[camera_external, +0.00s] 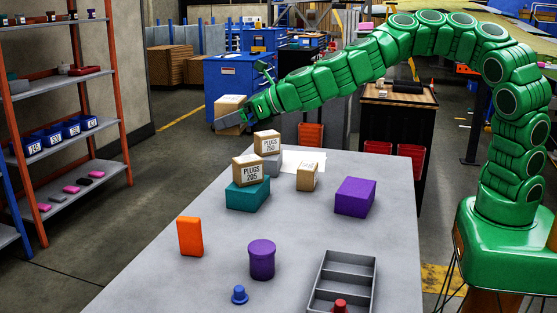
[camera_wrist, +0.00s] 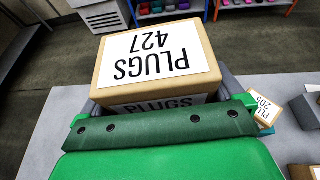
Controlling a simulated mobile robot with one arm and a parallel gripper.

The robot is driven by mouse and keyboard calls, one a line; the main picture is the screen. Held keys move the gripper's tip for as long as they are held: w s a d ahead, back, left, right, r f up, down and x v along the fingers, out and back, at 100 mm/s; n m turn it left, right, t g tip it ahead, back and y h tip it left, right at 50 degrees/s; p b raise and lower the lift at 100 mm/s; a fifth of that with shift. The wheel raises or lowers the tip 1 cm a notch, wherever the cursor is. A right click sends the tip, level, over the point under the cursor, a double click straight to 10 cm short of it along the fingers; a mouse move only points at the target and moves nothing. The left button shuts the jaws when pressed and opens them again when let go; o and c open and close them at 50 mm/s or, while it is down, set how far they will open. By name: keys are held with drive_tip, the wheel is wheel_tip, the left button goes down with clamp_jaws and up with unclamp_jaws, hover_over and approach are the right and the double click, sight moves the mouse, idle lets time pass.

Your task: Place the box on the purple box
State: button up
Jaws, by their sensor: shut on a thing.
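My gripper (camera_external: 237,117) is shut on a cardboard box (camera_external: 229,104), raised above the far left corner of the table. In the wrist view this box (camera_wrist: 158,50) fills the grip and its label reads "PLUGS 427". Grey finger parts show at its sides; the fingertips are mostly hidden there. The purple box (camera_external: 356,197) sits on the right part of the table with a bare top. It is well apart from my gripper, nearer and to the right, and is not seen in the wrist view.
The grey table (camera_external: 205,270) also holds a teal box (camera_external: 247,196) with a "PLUGS 205" carton (camera_external: 247,169) on it. Near it are a "PLUGS 250" carton (camera_external: 267,143) on a grey block and a small carton (camera_external: 307,177). An orange block (camera_external: 190,237), purple cylinder (camera_external: 262,260) and divided tray (camera_external: 345,276) stand nearer.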

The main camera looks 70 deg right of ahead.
wheel_tip(320, 180, up, 2)
drive_tip(key=shift+r, duration=0.15)
drive_tip(key=shift+w+d+r+n+y, duration=0.1)
drive_tip(key=shift+d+n+y, duration=0.15)
drive_tip(key=shift+d, duration=0.65)
drive_tip(key=shift+d+r+n+y, duration=0.15)
drive_tip(key=shift+d+y, duration=0.1)
drive_tip(key=shift+d, duration=0.65)
drive_tip(key=s+d+n+g+y, duration=0.1)
drive_tip(key=s+d+n+y, duration=0.1)
drive_tip(key=d, duration=0.7)
drive_tip(key=n+g+y, duration=0.3)
drive_tip(key=n+y, duration=0.2)
hover_over(350, 178)
wheel_tip(350, 178, down, 18)
drive_tip(key=r, duration=0.1)
drive_tip(key=shift+w+f, duration=0.1)
drive_tip(key=shift+f, duration=4.65)
